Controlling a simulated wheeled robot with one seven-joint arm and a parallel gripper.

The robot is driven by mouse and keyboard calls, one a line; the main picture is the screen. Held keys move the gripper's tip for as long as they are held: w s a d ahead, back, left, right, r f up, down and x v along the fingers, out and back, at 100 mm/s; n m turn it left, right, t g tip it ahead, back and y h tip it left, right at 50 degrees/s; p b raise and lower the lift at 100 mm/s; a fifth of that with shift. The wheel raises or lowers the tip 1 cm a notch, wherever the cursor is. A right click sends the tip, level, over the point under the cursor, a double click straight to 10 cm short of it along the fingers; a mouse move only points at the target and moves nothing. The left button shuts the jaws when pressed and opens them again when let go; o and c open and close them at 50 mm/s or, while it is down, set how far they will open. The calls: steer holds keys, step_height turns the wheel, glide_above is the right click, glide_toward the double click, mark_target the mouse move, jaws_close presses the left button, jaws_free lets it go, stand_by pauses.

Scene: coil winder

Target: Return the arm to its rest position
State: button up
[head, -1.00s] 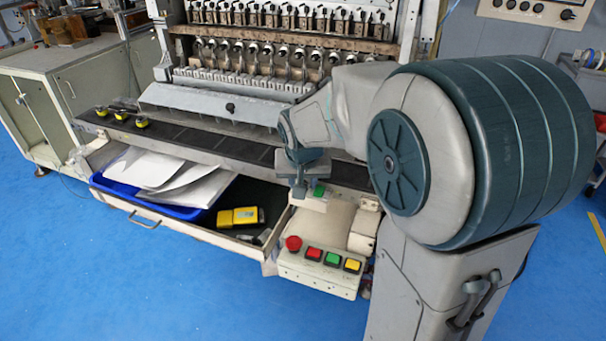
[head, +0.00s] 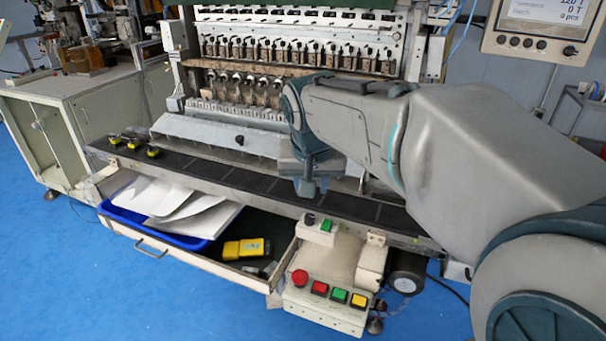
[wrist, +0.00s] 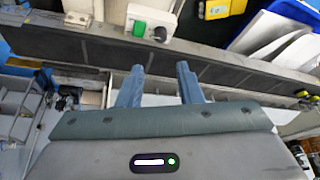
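My gripper (head: 308,186) hangs over the dark rail (head: 230,180) at the front of the coil winder (head: 300,60), pointing down in the head view. In the wrist view its two blue-grey fingers (wrist: 160,76) stand apart with nothing between them, so it is open and empty. My arm reaches in from the right of the head view and covers part of the machine's right side. In the wrist view the rail runs just beyond the fingertips.
A control box (head: 325,305) with red, green and yellow buttons juts out at the front. Beside it is an open drawer (head: 150,246) with a blue tray (head: 200,241), papers and a yellow item (head: 247,248). A cabinet (head: 55,110) stands left. The blue floor in front is clear.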

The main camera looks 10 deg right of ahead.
steer(key=s+f+n+p, duration=0.1)
steer(key=s+f, duration=0.3)
steer(key=s, duration=0.3)
steer(key=s+f+n+g+y+p, duration=0.1)
steer(key=s+f+p, duration=0.1)
steer(key=s, duration=0.6)
steer(key=shift+s+d+f+n+g, duration=0.2)
steer(key=shift+d+f+n+g, duration=0.15)
steer(key=shift+f, duration=0.5)
steer(key=shift+d, duration=0.1)
